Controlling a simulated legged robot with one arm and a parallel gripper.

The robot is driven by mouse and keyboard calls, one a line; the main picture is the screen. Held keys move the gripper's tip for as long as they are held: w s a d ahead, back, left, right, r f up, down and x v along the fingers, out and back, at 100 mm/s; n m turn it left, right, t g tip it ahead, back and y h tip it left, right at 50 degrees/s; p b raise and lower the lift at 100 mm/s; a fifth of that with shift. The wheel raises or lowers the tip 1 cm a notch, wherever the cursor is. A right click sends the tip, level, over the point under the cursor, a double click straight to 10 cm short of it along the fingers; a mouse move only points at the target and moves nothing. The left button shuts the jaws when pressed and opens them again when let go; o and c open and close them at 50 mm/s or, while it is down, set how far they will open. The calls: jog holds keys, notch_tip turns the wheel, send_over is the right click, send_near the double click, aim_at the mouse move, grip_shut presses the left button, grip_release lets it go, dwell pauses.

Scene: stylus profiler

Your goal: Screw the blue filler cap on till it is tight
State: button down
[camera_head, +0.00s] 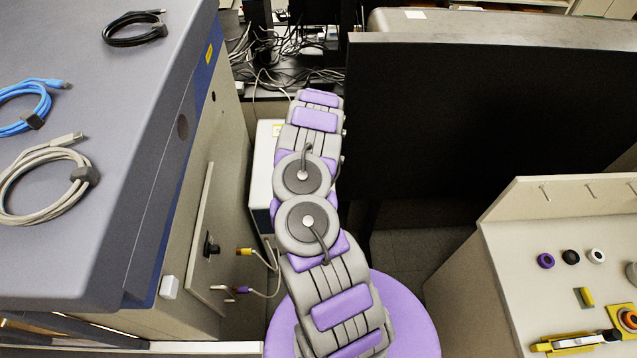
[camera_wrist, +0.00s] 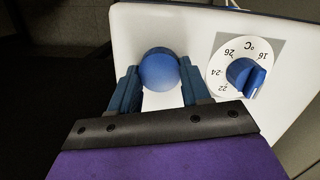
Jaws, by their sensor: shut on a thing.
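The blue filler cap (camera_wrist: 158,71) shows in the wrist view as a round blue knob against a white panel (camera_wrist: 140,25). My gripper (camera_wrist: 160,76) has one blue finger on each side of the cap and is shut on it. The cap hides the opening under it, so I cannot tell how far it is screwed down. In the head view my arm reaches away to the back, and its own links hide the gripper and cap.
A blue temperature dial (camera_wrist: 245,76) sits on the panel close right of my gripper. In the head view, a grey cabinet (camera_head: 110,200) with coiled cables stands left. A large black panel (camera_head: 440,120) stands right. A sloped board (camera_head: 510,260) is at the front right.

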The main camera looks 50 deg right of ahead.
jog(key=shift+r+m+p, duration=0.2)
jog(key=shift+m+p, duration=0.6)
jog(key=shift+m, duration=0.1)
jog(key=shift+s+m+p, duration=0.1)
jog(key=shift+m+p, duration=0.55)
jog(key=shift+m, duration=0.45)
jog(key=m+p, duration=0.1)
jog(key=m, duration=0.2)
jog(key=shift+t+y, duration=0.3)
jog(key=shift+t, duration=0.1)
jog(key=shift+d+f+m+p, duration=0.2)
jog(key=shift+m+p, duration=0.2)
jog(key=shift+m, duration=0.7)
jog(key=shift+a, duration=0.1)
jog(key=m+p, duration=0.2)
jog(key=m, duration=0.1)
jog(key=shift+s+r+m+t, duration=0.1)
jog(key=shift+r+m+t, duration=0.1)
jog(key=shift+m+t, duration=0.1)
jog(key=m+p, duration=0.1)
jog(key=m, duration=0.3)
jog(key=shift+f+m+t+p, duration=0.1)
jog(key=shift+m+t+p, duration=0.2)
jog(key=shift+p, duration=0.05)
jog(key=shift+f+m, duration=0.1)
jog(key=shift+m, duration=0.4)
